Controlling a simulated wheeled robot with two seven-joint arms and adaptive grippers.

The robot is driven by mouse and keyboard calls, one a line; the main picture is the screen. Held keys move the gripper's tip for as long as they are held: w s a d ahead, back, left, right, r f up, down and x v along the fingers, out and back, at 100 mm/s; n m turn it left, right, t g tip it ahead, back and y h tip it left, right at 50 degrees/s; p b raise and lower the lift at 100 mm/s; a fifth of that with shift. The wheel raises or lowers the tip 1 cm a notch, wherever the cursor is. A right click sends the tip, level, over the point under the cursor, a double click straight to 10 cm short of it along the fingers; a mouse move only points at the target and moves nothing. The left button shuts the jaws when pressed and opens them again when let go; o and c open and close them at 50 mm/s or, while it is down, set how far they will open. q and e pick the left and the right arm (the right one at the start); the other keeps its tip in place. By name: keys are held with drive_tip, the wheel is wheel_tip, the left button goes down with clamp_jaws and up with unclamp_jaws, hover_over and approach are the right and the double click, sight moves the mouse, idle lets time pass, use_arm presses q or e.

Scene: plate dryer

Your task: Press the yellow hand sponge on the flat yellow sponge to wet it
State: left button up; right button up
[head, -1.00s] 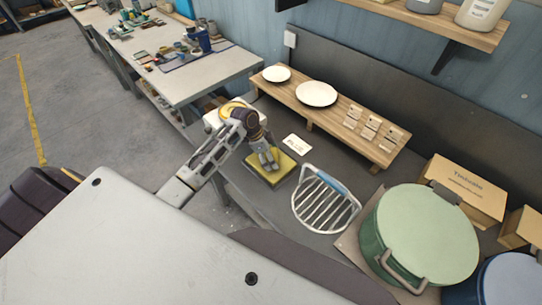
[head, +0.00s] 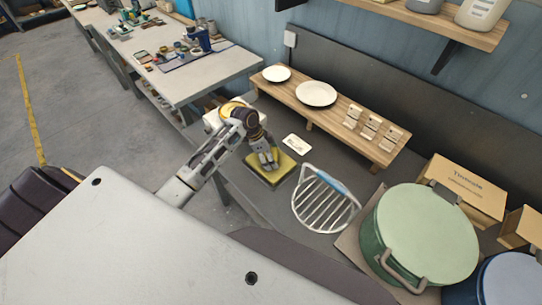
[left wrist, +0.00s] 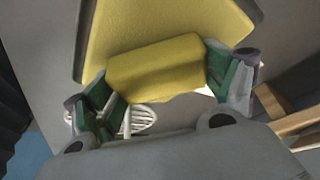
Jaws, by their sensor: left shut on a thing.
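The flat yellow sponge (head: 281,173) lies in a dark tray near the bench's front edge in the head view. It also fills the upper part of the left wrist view (left wrist: 150,24). My left gripper (head: 268,161) points down over it. In the left wrist view its two green-padded fingers (left wrist: 160,78) are shut on the yellow hand sponge (left wrist: 155,64), a small block. The hand sponge overlaps the flat sponge in that view. Whether the two touch is hard to tell. In the head view the fingers mostly hide the hand sponge. My right gripper is not in view.
A wire rack with a blue handle (head: 322,207) stands right of the flat sponge. A white label (head: 296,144) lies behind it. A wooden shelf (head: 340,106) holds white plates and small cards. A large green pot (head: 418,237) stands at right.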

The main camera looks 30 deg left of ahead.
use_arm(q)
drive_tip(key=shift+s+f, duration=0.15)
drive_tip(key=shift+r, duration=3.6)
